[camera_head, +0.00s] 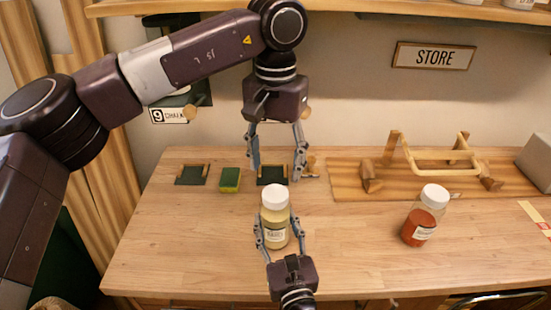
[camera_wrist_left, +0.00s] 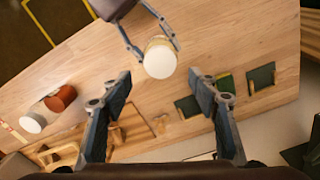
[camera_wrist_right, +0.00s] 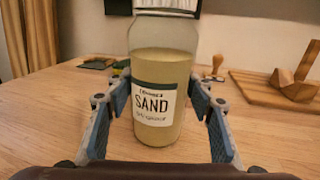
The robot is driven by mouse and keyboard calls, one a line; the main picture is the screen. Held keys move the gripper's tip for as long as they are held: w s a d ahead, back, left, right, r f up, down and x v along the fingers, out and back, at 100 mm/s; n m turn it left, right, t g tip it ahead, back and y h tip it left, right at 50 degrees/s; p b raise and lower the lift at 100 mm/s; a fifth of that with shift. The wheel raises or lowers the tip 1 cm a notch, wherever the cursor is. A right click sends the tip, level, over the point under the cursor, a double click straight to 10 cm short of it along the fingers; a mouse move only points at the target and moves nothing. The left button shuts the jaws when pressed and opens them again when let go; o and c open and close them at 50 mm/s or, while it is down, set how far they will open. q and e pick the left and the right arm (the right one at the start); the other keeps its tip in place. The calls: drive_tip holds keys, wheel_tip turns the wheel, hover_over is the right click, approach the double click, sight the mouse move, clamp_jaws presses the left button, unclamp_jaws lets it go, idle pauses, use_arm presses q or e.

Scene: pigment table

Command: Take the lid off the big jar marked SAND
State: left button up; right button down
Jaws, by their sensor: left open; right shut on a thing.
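The big jar marked SAND (camera_head: 275,226) stands upright on the table, full of pale yellow powder. Its label reads clearly in the right wrist view (camera_wrist_right: 154,108). Its white lid (camera_head: 275,194) is on top and also shows in the left wrist view (camera_wrist_left: 160,60). My right gripper (camera_head: 274,240) is shut on the jar's body from the front, a finger on each side. My left gripper (camera_head: 277,170) is open and empty, pointing down above and behind the jar, apart from the lid.
A jar of red pigment (camera_head: 420,222) with a white lid stands to the right. A wooden rack (camera_head: 435,158) on a board is at the back right. A green and yellow sponge (camera_head: 230,180) and dark green trays (camera_head: 193,175) lie behind. The front left tabletop is clear.

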sight(275, 193)
use_arm(q)
wheel_tip(275, 193, down, 7)
drive_tip(key=shift+f, duration=0.2)
use_arm(e)
drive_tip(key=shift+r, duration=0.1)
